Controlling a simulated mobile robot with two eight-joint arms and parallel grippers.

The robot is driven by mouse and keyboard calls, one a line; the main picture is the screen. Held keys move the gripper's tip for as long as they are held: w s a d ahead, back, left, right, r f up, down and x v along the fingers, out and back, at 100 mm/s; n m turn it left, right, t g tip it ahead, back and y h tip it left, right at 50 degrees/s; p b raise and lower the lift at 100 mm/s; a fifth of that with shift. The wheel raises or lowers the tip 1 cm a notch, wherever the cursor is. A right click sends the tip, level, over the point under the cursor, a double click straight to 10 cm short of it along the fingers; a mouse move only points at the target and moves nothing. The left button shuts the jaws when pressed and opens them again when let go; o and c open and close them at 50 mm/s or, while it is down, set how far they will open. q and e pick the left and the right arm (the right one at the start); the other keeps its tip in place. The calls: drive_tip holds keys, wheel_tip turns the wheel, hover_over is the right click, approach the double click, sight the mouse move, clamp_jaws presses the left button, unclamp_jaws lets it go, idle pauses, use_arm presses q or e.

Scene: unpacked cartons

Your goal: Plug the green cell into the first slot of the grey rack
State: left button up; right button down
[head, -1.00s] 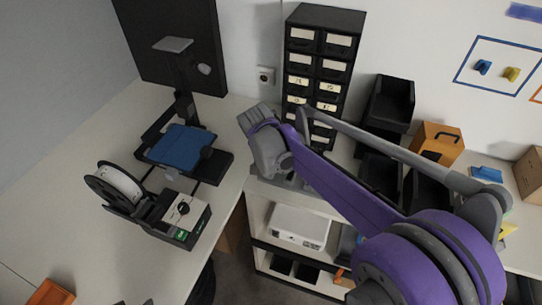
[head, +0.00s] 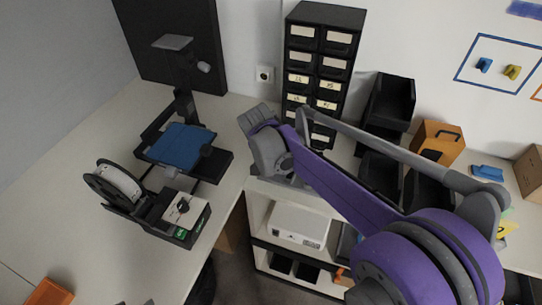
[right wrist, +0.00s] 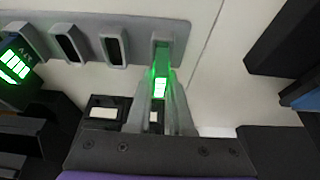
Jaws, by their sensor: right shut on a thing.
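The green cell (right wrist: 160,85) glows green between the fingers of my right gripper (right wrist: 160,100) in the right wrist view. The gripper is shut on it. The grey rack (right wrist: 140,24) runs along the top of that view with a row of raised, dark-mouthed slots. The cell's far end is at the rightmost slot (right wrist: 165,40); I cannot tell how deep it sits. In the head view my purple right arm reaches in from the lower right, and its gripper, the cell and the rack are not clearly visible. My left gripper is not in view.
A dark unit with lit green bars (right wrist: 14,66) is at the left of the right wrist view. In the head view a black drawer cabinet (head: 325,45) stands behind the arm, with black bins (head: 388,100) to its right. A printer (head: 180,148) stands on the left desk.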

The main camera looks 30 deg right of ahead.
drive_tip(key=shift+f, duration=0.1)
drive_tip(key=c, duration=0.7)
unclamp_jaws()
drive_tip(key=shift+c, duration=0.2)
drive_tip(key=v, duration=1.1)
drive_tip(key=shift+p, duration=0.35)
